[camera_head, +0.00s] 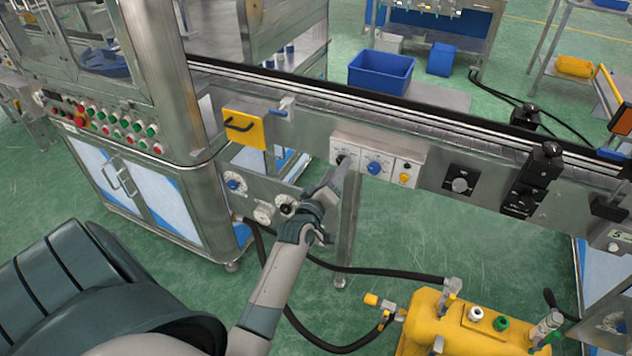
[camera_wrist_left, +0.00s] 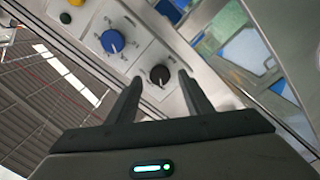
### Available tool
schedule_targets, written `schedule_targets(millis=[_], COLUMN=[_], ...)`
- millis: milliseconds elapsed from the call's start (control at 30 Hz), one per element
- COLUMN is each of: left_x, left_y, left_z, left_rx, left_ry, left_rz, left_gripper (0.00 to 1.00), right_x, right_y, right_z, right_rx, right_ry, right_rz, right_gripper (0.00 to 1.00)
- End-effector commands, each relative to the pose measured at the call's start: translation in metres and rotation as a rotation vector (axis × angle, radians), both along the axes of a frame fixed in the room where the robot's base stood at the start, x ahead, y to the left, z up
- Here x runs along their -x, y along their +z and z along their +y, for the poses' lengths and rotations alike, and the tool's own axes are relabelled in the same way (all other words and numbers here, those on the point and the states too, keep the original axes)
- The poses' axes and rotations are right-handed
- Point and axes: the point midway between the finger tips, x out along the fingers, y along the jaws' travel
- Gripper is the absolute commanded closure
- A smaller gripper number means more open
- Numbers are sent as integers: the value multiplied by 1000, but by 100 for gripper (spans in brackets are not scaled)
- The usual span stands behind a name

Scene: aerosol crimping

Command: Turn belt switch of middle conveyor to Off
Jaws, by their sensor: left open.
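The middle conveyor (camera_head: 440,126) runs from the grey machine toward the right, with a white control panel on its front side. The panel has a black knob at its left, a blue knob (camera_head: 374,168) in the middle, and a yellow button (camera_head: 404,178) at the right. My left gripper (camera_head: 342,166) is at the black knob and partly hides it in the head view. In the left wrist view the black knob (camera_wrist_left: 160,75) lies between the open fingertips, with the blue knob (camera_wrist_left: 112,41) beyond. Contact cannot be told. Panel labels are unreadable. My right gripper is not in view.
A yellow plate with a black handle (camera_head: 243,128) is left of the panel. More black controls (camera_head: 459,183) stick out to the right. A yellow machine (camera_head: 440,325) stands below on the green floor, with hoses nearby. A blue bin (camera_head: 381,72) stands behind the conveyor.

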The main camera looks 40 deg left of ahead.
Motion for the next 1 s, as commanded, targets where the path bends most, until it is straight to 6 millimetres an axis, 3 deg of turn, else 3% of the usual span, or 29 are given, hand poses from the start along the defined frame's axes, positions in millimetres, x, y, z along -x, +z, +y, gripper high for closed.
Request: schedule_targets(millis=[600,800,1000], left_x=[115,136,142], left_y=[-2,-1,0], left_z=[-28,-33,-34], left_rx=[1,1,1], left_ry=[0,0,-1], left_rz=[3,1,0], left_gripper=[54,54,54], right_x=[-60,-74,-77], right_y=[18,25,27], right_z=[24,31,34], right_rx=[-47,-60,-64], right_ry=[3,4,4], right_rz=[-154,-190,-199], right_gripper=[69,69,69])
